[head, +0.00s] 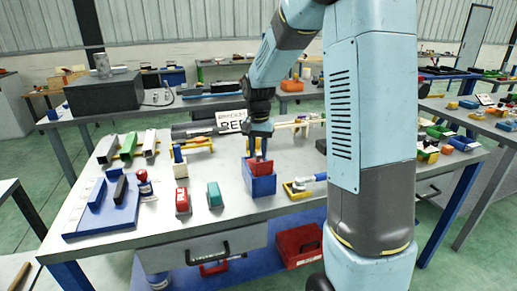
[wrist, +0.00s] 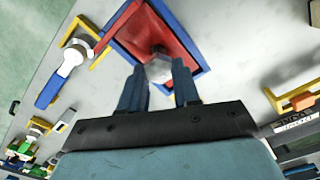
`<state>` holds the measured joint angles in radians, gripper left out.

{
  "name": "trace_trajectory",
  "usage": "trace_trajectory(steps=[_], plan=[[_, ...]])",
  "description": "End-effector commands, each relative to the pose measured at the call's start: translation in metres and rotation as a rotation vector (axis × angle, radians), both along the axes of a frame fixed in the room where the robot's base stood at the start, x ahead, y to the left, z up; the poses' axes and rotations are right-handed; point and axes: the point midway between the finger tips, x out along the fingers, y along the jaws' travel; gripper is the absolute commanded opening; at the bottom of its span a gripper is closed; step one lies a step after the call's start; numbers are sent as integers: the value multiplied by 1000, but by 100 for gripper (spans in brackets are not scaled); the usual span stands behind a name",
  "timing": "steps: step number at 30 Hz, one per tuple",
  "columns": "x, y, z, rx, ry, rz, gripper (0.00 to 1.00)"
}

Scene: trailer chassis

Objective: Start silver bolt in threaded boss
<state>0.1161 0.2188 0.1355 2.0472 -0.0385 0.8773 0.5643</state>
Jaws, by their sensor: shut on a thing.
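My gripper (wrist: 158,72) is shut on a silver bolt (wrist: 159,70), whose pale hexagonal head shows between the two dark blue fingers in the wrist view. The bolt is over a red block (wrist: 150,28) set in a blue box (wrist: 120,47). The dark lower end of the bolt meets or overlaps the red surface; I cannot tell whether it touches or enters a hole. No threaded boss can be made out clearly. In the head view my gripper (head: 261,147) is just above the red block (head: 261,167) and the blue box (head: 262,186); the bolt is too small to tell there.
A yellow tray with a white and blue tool (head: 303,185) lies right of the box. Red (head: 182,201) and teal (head: 215,195) blocks stand to the left. A white sign (head: 230,121) stands behind my gripper. The bench front (head: 245,216) is mostly clear.

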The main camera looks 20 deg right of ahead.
Motion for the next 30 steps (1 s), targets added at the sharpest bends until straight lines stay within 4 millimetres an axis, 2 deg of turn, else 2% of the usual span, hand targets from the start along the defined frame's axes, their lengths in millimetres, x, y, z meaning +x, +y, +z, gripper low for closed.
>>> trace_trajectory(steps=[30], plan=[[0, 0, -20, 0, 1, 0, 1]])
